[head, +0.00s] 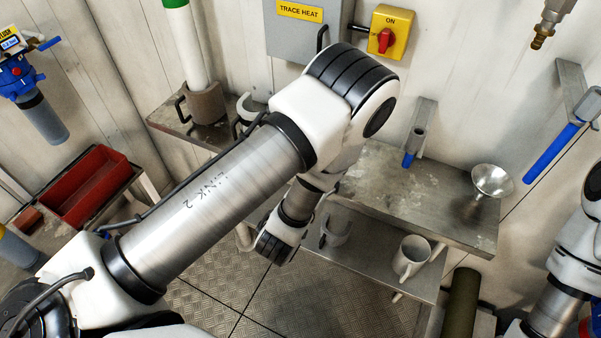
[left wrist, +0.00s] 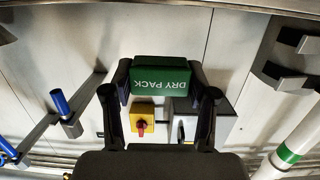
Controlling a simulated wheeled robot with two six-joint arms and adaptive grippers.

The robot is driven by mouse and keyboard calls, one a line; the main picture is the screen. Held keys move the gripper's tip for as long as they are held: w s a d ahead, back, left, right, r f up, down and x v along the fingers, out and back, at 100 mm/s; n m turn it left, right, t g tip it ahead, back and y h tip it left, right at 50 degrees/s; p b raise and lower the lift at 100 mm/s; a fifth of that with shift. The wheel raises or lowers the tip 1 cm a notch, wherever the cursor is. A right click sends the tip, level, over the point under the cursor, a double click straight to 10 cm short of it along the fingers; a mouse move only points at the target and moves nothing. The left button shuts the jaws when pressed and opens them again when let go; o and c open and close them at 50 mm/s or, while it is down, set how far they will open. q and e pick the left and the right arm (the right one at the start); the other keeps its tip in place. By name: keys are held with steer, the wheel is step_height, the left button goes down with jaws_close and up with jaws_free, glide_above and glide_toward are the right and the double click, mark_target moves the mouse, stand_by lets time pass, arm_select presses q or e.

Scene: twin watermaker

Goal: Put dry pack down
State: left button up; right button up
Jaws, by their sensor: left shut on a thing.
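The dry pack (left wrist: 160,78) is a green block with white DRY PACK lettering, upside down in the left wrist view. My left gripper (left wrist: 161,82) is shut on it, with one dark finger at each side. Behind the pack in that view are the yellow switch (left wrist: 143,118) with a red knob and the grey box (left wrist: 201,121). In the head view my left arm crosses the middle, and its links hide the pack and the fingers. My right arm shows at the right edge, with its gripper out of frame.
A metal bench (head: 385,190) carries a funnel (head: 492,181); a lower shelf (head: 372,262) holds a white mug (head: 411,258) and an open bracket (head: 335,232). A red tray (head: 88,187) is at left. A white pipe (head: 187,45) stands in a brown holder (head: 206,103). A blue-handled lever (head: 552,152) is at right.

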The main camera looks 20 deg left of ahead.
arm_select(q)
steer(key=a+b, duration=0.1)
steer(key=b, duration=0.2)
steer(key=w+a+f+b, duration=0.1)
steer(key=b, duration=0.2)
steer(key=shift+w+a, duration=0.2)
steer(key=shift+a, duration=0.05)
steer(key=shift+w+a+r+p, duration=0.5)
steer(key=shift+a+r+p, duration=0.15)
steer(key=shift+p, duration=0.25)
steer(key=w+a, duration=0.1)
steer(key=w+a+p, duration=0.1)
steer(key=a, duration=0.1)
steer(key=w+a+f, duration=0.1)
steer(key=w+a, duration=0.1)
step_height(320, 180, down, 4)
steer(key=shift+r+p, duration=0.25)
steer(key=shift+p, duration=0.35)
steer(key=shift+w+f, duration=0.1)
steer(key=shift+f+b, duration=0.2)
steer(key=shift+b, duration=0.1)
steer(key=o, duration=1.1)
arm_select(e)
step_height(320, 180, down, 4)
steer(key=shift+s+f, duration=0.1)
steer(key=shift+f, duration=0.1)
